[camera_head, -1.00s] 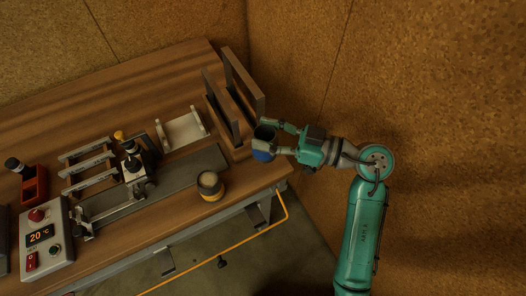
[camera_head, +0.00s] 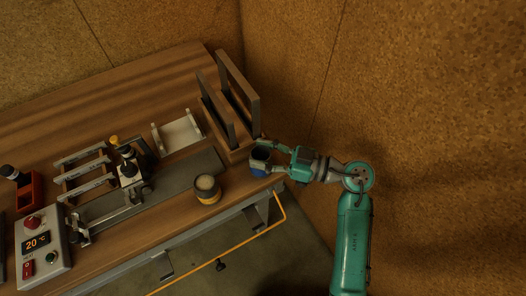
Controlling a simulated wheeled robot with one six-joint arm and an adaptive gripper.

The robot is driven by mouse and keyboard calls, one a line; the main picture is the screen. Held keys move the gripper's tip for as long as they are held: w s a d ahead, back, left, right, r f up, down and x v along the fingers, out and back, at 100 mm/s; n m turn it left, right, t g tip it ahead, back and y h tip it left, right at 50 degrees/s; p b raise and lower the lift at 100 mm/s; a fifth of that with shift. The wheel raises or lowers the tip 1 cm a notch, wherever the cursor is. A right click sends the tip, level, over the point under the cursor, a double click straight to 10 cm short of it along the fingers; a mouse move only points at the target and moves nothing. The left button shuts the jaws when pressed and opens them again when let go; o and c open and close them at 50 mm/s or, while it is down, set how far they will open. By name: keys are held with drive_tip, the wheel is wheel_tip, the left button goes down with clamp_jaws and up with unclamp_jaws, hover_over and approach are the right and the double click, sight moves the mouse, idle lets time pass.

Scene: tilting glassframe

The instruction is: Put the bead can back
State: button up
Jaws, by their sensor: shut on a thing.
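A dark can with blue on it (camera_head: 259,161) is between the fingers of my gripper (camera_head: 267,156), which is shut on it. It is at the right end of the bench, close to the corner and just in front of the upright rack. I cannot tell whether its base touches the bench top. The pictures do not show clearly which can holds beads.
The upright rack (camera_head: 238,93) stands just behind the held can. A white cradle (camera_head: 180,133), a grey rail fixture (camera_head: 130,175), a red holder (camera_head: 29,190) and a control box (camera_head: 40,245) fill the left. The cork wall is close on the right.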

drive_tip(key=o, duration=1.3)
drive_tip(key=shift+r, duration=0.1)
drive_tip(key=s+d, duration=0.2)
drive_tip(key=d, duration=0.9)
drive_tip(key=shift+s+d, duration=0.2)
drive_tip(key=shift+d, duration=0.2)
